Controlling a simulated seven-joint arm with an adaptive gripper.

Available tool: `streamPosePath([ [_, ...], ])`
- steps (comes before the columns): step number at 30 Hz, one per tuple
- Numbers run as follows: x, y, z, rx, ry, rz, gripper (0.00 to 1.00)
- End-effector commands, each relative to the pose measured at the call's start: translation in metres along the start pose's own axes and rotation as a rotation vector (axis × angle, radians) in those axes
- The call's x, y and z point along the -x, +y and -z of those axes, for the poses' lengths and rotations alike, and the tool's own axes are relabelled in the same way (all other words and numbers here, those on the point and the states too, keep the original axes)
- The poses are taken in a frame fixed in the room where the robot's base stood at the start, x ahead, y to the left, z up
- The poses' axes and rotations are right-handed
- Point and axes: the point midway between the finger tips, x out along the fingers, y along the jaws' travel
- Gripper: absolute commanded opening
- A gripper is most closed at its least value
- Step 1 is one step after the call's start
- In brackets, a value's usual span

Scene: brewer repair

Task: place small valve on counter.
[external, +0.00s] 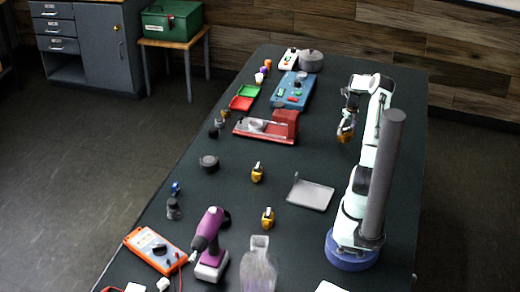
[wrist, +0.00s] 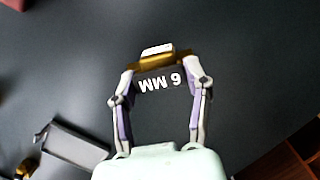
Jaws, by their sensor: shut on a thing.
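My gripper (wrist: 160,82) is shut on a small valve with a brass-coloured body, a dark face marked "6 MM" (wrist: 160,79) and a white top piece. In the external view, my gripper (external: 348,122) holds the same yellow-brass valve (external: 346,135) over the right side of the dark counter (external: 335,165). I cannot tell whether the valve touches the counter. Two similar yellow valves, one farther back (external: 257,173) and one nearer (external: 268,218), stand on the counter to the left.
A grey tray (external: 311,195) lies left of my arm; it also shows in the wrist view (wrist: 75,144). A red device (external: 285,125) and a blue case (external: 294,90) lie to the left and behind. A purple drill (external: 208,232) stands in front. The counter around the held valve is clear.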

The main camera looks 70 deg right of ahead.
Motion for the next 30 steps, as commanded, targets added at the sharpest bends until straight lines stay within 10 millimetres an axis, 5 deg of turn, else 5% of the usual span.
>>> streamPosePath([
  [10, -0.039, -0.003, 0.000, 0.001, 0.000, 0.000, 0.08],
  [21, -0.042, -0.003, 0.000, 0.001, -0.001, 0.000, 0.08],
  [22, -0.042, -0.003, 0.000, 0.001, 0.000, 0.000, 0.58],
  [24, -0.042, -0.003, 0.000, 0.001, 0.000, 0.000, 0.75],
  [30, -0.042, -0.003, 0.000, 0.001, -0.001, 0.000, 0.75],
])
